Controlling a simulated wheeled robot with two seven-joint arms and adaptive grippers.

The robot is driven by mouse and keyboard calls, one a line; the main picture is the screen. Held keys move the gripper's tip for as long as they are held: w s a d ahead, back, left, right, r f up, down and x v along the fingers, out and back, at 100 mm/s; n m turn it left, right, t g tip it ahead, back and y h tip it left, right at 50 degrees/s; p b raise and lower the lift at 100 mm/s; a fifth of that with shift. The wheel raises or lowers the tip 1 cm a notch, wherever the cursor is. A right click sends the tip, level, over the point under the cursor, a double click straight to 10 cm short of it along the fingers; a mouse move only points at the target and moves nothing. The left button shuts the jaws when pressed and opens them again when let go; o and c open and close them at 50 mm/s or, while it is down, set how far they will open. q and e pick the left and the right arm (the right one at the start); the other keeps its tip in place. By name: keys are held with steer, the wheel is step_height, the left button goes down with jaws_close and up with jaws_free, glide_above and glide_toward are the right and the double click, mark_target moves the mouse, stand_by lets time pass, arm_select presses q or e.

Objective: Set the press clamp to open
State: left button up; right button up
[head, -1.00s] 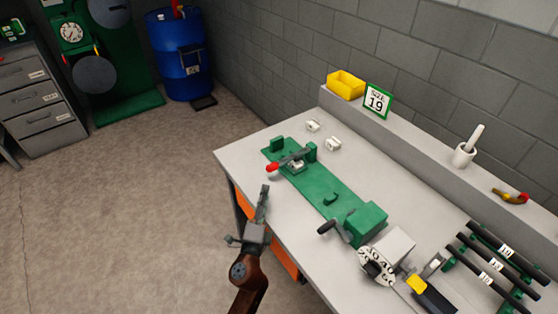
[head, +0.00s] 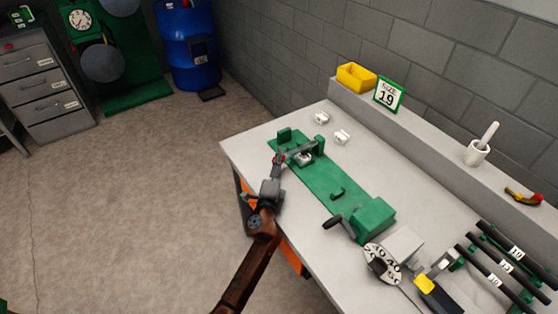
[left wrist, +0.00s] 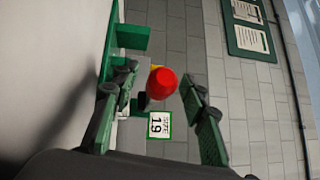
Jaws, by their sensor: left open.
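The press clamp (head: 308,157) stands at the far end of a long green base plate (head: 345,180) on the workbench. Its grey lever points toward the bench's left edge and ends in a red knob. My left gripper (head: 279,163) is at that knob and mostly hides it in the head view. In the left wrist view the red knob (left wrist: 162,83) shows between the two open fingers of my left gripper (left wrist: 160,95), apart from both in the picture. How deep it lies between them I cannot tell. My right gripper is not in view.
A crank handle (head: 333,222) and green block (head: 375,218) sit at the near end of the plate. Two small white pieces (head: 341,137) lie behind the clamp. A size 19 sign (head: 389,95) and yellow bin (head: 356,77) stand on the back ledge. Black rods (head: 490,262) lie at right.

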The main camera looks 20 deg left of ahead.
arm_select(q)
jaws_close()
stand_by(0.6)
